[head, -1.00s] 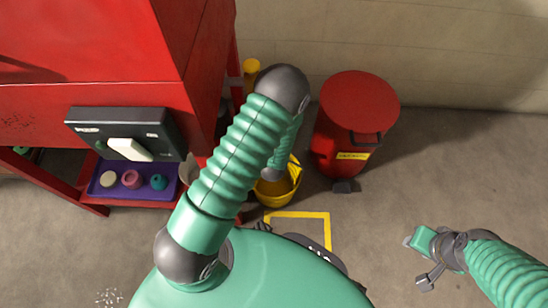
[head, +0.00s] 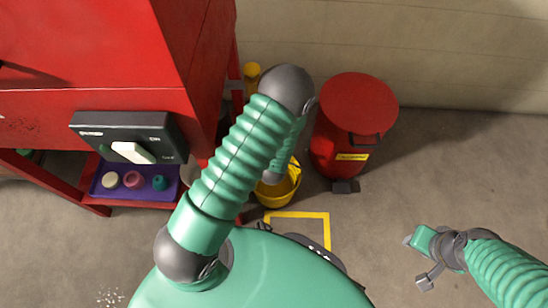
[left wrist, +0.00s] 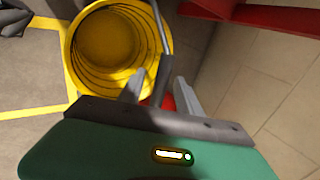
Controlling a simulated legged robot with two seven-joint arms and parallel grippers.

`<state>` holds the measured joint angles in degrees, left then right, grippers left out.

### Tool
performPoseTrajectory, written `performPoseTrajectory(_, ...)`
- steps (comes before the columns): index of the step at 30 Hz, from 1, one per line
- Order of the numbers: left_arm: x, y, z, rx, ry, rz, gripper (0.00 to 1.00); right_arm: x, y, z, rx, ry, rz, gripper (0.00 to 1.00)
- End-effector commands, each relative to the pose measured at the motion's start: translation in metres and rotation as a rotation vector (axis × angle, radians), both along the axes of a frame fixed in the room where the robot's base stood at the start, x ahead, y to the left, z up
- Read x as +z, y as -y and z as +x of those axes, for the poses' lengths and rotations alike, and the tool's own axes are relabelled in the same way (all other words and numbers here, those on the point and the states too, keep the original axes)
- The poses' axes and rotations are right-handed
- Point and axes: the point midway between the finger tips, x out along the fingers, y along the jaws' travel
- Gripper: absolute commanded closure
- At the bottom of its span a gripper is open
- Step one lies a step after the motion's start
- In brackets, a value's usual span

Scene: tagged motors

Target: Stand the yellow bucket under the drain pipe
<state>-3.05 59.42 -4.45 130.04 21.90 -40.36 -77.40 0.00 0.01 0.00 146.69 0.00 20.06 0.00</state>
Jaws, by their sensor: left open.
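The yellow bucket (head: 288,190) stands on the floor beside the red cabinet, partly hidden behind my left arm. In the left wrist view the bucket (left wrist: 72,50) shows its open mouth and ribbed inside, and looks empty. Its thin grey handle (left wrist: 158,22) runs down toward the gap between my left fingers. My left gripper (left wrist: 160,92) is open close to the bucket's rim; I cannot tell whether it touches the handle. My left arm hides this gripper in the head view. My right gripper (head: 420,262) is at lower right, away from the bucket. I cannot make out the drain pipe for sure.
A yellow square outline (head: 328,228) is on the floor in front of the bucket. A red lidded bin (head: 330,150) stands right of it. The red cabinet (head: 120,60) carries a switch panel (head: 100,122) and a purple tray (head: 122,192). Floor at right is clear.

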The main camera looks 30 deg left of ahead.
Motion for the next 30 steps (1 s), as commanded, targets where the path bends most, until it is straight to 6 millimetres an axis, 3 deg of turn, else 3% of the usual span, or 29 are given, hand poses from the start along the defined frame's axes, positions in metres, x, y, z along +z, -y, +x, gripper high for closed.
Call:
performPoseTrajectory(1, 0.021, 0.005, -0.006, -0.002, 0.0, 0.0, 0.59, 0.017, 0.0, 0.0, 0.0, 0.0, 0.0, 0.64)
performPoseTrajectory(3, 0.04, 0.01, -0.016, -0.003, 0.0, 0.001, 0.59, 0.031, 0.0, 0.0, 0.0, 0.0, 0.0, 0.64)
performPoseTrajectory(12, 0.106, 0.035, -0.054, -0.003, 0.001, 0.0, 0.59, 0.073, 0.0, 0.0, 0.0, 0.001, 0.0, 0.64)
performPoseTrajectory(18, 0.121, 0.041, -0.066, 0.0, 0.0, 0.0, 0.59, 0.08, 0.0, 0.0, 0.0, 0.0, 0.0, 0.64)
performPoseTrajectory(25, 0.126, 0.048, -0.063, 0.041, 0.006, -0.052, 0.59, 0.079, 0.0, 0.0, 0.0, 0.0, 0.0, 0.64)
performPoseTrajectory(30, 0.173, 0.08, -0.049, 0.305, 0.0, -0.36, 0.59, 0.079, 0.0, 0.0, 0.0, 0.0, 0.0, 0.64)
